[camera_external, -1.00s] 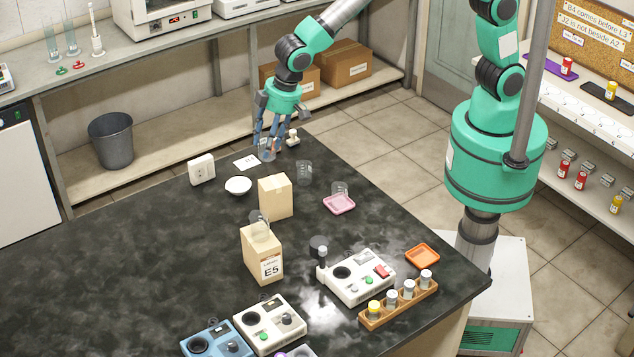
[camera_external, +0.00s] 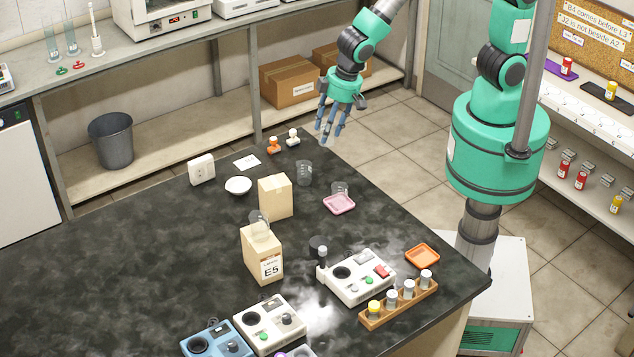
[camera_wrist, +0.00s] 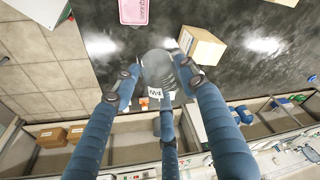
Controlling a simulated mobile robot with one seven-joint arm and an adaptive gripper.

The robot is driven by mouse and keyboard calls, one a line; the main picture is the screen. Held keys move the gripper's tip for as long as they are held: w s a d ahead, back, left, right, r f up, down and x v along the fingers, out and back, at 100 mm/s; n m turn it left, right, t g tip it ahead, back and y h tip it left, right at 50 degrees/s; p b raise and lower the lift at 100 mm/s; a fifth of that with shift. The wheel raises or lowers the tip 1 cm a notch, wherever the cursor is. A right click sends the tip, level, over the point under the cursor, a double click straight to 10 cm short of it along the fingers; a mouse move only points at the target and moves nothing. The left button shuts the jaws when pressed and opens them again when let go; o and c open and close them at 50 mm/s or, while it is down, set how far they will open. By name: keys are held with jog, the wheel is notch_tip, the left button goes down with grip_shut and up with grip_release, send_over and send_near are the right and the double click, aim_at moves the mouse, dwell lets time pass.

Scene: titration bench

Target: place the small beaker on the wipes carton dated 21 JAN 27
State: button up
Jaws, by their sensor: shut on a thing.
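My gripper (camera_external: 333,128) is above the bench's far right edge, fingers pointing down. In the wrist view its blue fingers (camera_wrist: 155,85) close around a clear glass beaker (camera_wrist: 157,67); the glass is hard to make out in the external view. A plain beige carton (camera_external: 275,198) stands on the bench, left of and nearer than the gripper; it probably shows in the wrist view too (camera_wrist: 206,46). A nearer carton (camera_external: 262,258) bears an E5 label. I can read no date on either.
Another clear beaker (camera_external: 304,172) stands beside the plain carton. Glass (camera_external: 258,225) shows at the E5 carton's top. A pink tray (camera_external: 339,205), white bowl (camera_external: 238,186) and orange-based stamp (camera_external: 273,145) are nearby. Instruments and a vial rack (camera_external: 398,306) fill the front right.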

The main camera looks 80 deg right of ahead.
aim_at(328, 142)
notch_tip(328, 142, down, 5)
jog(key=shift+f, duration=0.1)
dwell(0.3)
jog(key=shift+w+a, duration=0.1)
jog(key=shift+w, duration=0.05)
jog(key=w+a, duration=0.2)
jog(key=w, duration=0.2)
jog(key=w+a, duration=0.3)
jog(key=w, duration=0.2)
jog(key=w+a+f+p, duration=0.1)
jog(key=w+a, duration=0.1)
jog(key=w, duration=0.3)
jog(key=shift+a+f, duration=0.1)
jog(key=shift+a, duration=0.1)
jog(key=shift+f, duration=1.8)
jog(key=shift+f, duration=0.15)
jog(key=o, duration=1.1)
jog(key=shift+o, duration=0.2)
